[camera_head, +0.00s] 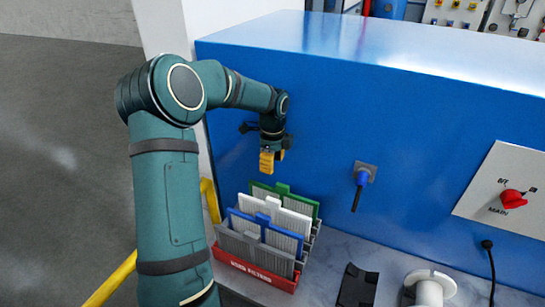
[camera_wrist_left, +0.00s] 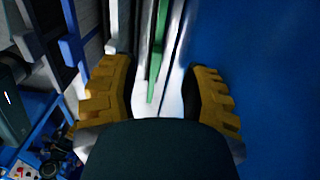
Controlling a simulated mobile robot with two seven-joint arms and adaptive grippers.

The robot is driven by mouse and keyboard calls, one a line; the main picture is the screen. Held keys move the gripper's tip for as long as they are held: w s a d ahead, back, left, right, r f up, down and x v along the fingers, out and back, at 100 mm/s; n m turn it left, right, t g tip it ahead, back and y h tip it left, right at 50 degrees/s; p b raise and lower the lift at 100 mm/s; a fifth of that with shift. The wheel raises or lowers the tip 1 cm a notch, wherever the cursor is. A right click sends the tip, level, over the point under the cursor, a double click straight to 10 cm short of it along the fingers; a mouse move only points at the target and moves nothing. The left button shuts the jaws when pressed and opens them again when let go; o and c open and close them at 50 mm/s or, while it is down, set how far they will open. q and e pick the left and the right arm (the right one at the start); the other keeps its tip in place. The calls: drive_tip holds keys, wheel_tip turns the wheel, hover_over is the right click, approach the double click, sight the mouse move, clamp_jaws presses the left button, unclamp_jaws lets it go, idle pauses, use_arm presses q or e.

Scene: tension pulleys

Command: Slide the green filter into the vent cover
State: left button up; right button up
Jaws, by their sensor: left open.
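The green filter (camera_head: 283,188) stands upright at the back of a red rack labelled "USED FILTERS" (camera_head: 255,272), behind white, blue and grey filters. Its tab sticks up above its top edge. My left gripper (camera_head: 271,163) is open and empty, pointing down just above the green filter, near the blue cabinet face. In the left wrist view a green strip of the filter (camera_wrist_left: 158,55) shows between the yellow fingers, apart from both. I cannot make out a vent cover in either view. My right gripper is not in view.
The blue cabinet (camera_head: 330,130) rises close behind the rack. A black part (camera_head: 357,287) and a white spool-like part (camera_head: 430,287) are on the grey bench. A yellow rail (camera_head: 112,282) runs at left.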

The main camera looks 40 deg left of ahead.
sight(272, 188)
use_arm(q)
wheel_tip(272, 188, down, 13)
drive_tip(key=shift+s+f, duration=0.1)
drive_tip(key=shift+f, duration=0.1)
idle(0.3)
clamp_jaws()
